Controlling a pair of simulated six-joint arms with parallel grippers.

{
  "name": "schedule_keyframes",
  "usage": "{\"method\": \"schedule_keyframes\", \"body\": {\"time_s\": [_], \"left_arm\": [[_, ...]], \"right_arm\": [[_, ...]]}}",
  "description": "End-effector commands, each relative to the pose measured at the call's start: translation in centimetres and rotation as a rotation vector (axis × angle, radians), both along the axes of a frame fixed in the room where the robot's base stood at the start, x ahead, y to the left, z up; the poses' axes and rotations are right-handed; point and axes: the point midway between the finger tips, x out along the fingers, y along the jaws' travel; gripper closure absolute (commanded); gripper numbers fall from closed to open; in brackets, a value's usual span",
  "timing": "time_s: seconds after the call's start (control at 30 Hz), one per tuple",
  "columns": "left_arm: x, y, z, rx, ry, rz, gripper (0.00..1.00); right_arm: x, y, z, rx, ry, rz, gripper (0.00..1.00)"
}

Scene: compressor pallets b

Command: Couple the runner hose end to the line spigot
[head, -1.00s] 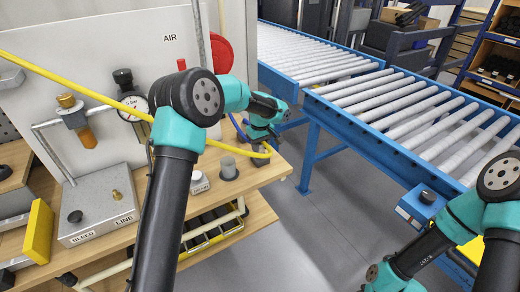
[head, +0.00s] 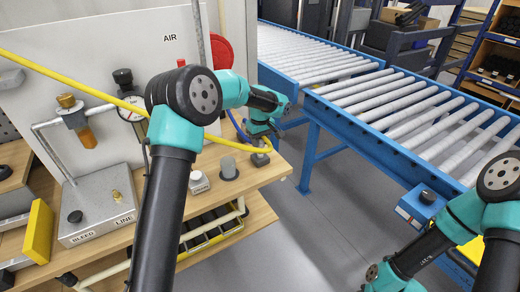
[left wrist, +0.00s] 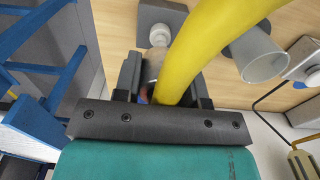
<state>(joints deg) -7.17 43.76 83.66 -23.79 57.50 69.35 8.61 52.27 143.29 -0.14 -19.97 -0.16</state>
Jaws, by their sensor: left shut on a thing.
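The yellow runner hose (head: 60,80) enters from the upper left, passes behind my left arm and reaches my left gripper (head: 261,147) above the bench's right end. The gripper is shut on the hose end; the hose (left wrist: 215,40) also runs up from between the jaws in the left wrist view. The jaws and hose mostly hide the end itself. The brass line spigot (head: 117,196) stands upright and bare on the grey block labelled LINE, left of my arm. My right gripper is out of view.
A black bleed knob (head: 75,216) stands beside the spigot, and a yellow block (head: 39,232) leans at left. A gauge (head: 132,108) is behind. A grey cup (head: 229,168) stands near the held hose. A roller conveyor (head: 400,110) lies to the right.

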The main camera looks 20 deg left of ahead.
Motion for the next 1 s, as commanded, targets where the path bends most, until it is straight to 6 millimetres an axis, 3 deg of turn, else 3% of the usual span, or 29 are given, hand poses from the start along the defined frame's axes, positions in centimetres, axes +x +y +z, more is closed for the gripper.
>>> {"method": "schedule_keyframes", "body": {"time_s": [0.7,1.0], "left_arm": [[0.0,0.0,2.8,0.0,0.0,0.0,1.0],[0.0,0.0,2.9,0.0,0.0,0.0,1.0]], "right_arm": [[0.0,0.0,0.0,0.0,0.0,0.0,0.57],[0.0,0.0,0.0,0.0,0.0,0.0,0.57]]}}
